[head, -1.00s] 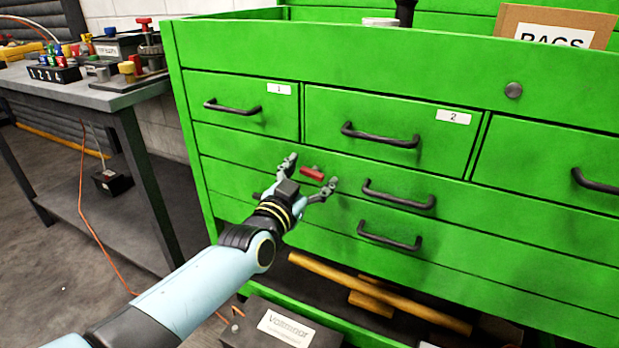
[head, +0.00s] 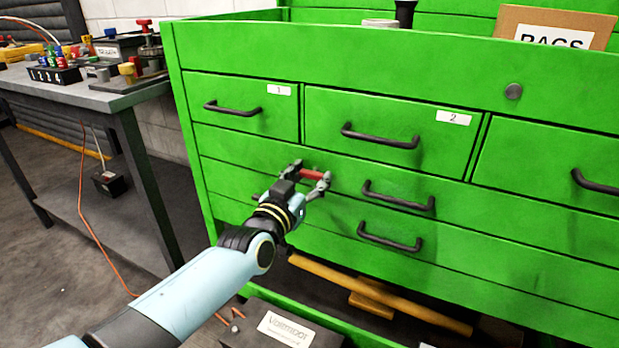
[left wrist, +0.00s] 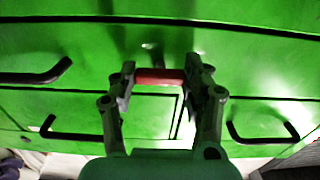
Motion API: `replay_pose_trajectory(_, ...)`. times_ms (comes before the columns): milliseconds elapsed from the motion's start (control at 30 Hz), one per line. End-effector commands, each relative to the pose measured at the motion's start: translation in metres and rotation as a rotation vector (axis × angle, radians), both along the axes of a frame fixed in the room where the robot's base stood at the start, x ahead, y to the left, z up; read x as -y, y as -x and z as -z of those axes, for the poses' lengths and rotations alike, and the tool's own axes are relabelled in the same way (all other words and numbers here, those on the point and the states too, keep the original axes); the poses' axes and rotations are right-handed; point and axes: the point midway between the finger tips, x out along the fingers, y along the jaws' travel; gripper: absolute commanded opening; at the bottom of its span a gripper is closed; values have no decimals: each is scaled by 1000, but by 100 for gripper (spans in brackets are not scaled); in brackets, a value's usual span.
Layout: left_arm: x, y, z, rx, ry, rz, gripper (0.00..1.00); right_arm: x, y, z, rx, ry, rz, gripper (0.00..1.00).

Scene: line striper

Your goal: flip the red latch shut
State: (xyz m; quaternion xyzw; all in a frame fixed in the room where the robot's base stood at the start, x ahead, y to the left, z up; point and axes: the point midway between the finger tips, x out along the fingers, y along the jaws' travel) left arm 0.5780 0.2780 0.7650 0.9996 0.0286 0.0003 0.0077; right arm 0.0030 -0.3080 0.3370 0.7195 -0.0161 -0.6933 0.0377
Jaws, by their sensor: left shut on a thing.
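The red latch (head: 311,175) is a small red bar on the front of the green drawer cabinet, left of the middle drawer handles. My left gripper (head: 312,177) is at the latch, with a finger at each end of the bar, shut on it. The left wrist view shows the red latch (left wrist: 160,77) lying crosswise between the two fingertips (left wrist: 160,80). The fingers hide the ends of the bar. My right gripper is not in view.
The green cabinet (head: 400,60) fills the right side, with black handles (head: 398,195) close right of my gripper. A grey workbench (head: 120,97) with several small items stands at left. A box labelled Voltmoor (head: 285,330) lies below.

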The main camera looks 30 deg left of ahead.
Motion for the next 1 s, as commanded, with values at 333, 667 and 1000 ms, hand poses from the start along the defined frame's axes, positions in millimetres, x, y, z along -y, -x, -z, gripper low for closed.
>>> replay_pose_trajectory(333, 0, 0, 0, -1, 2, 0, 67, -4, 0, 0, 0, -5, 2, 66)
replay_pose_trajectory(667, 0, 1, 0, -1, 0, 0, 73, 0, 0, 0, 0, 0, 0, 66)
replay_pose_trajectory(1000, 4, 59, 2, -4, 0, 0, 73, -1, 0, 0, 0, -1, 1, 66)
